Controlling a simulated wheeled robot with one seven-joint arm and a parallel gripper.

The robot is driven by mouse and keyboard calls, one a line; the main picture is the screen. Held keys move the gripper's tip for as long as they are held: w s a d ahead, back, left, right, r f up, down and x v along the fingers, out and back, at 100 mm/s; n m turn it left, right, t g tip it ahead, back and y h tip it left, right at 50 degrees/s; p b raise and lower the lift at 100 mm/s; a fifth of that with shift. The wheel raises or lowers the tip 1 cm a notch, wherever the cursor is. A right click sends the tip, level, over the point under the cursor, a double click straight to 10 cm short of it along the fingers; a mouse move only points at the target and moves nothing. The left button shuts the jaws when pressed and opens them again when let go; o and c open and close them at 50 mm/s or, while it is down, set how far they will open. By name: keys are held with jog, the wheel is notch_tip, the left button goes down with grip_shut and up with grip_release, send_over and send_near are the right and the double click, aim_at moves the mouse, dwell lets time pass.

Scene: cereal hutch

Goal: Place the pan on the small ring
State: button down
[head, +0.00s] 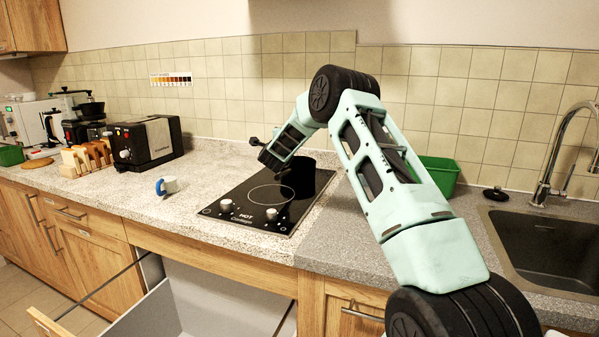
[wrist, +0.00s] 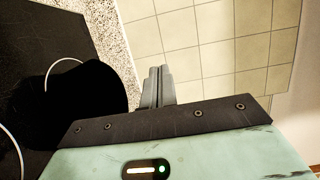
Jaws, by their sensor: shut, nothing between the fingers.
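The pan (head: 308,178) is a dark, round vessel at the back right of the black hob (head: 238,210), partly behind my arm in the head view. It also shows as a black round shape in the wrist view (wrist: 90,95); no handle can be made out. A white ring (head: 270,195) is drawn on the hob to the left of the pan. In the wrist view, a short ring arc (wrist: 62,62) shows beside the pan's edge; the pan hides the rest. My gripper (head: 256,142) is above the hob, left of the pan. Its fingers (wrist: 158,84) are together and empty, apart from the pan.
A green bin (head: 437,175) and the sink (head: 560,250) are to the right. A drawer (head: 215,305) is open below the counter.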

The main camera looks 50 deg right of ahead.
jog(key=p, duration=0.2)
send_over(300, 169)
jog(key=s+a, duration=0.3)
jog(key=s, duration=0.1)
jog(key=f, duration=0.3)
jog(key=f+p, duration=0.1)
jog(key=f, duration=0.5)
jog(key=shift+w+d+f, duration=0.15)
jog(key=shift+w+f, duration=0.15)
jog(key=shift+f, duration=0.05)
jog(key=shift+w+f+p, duration=0.1)
jog(key=shift+w+p, duration=0.1)
jog(key=shift+p, duration=0.25)
jog(key=shift+w, duration=0.3)
jog(key=shift+w+f, duration=0.1)
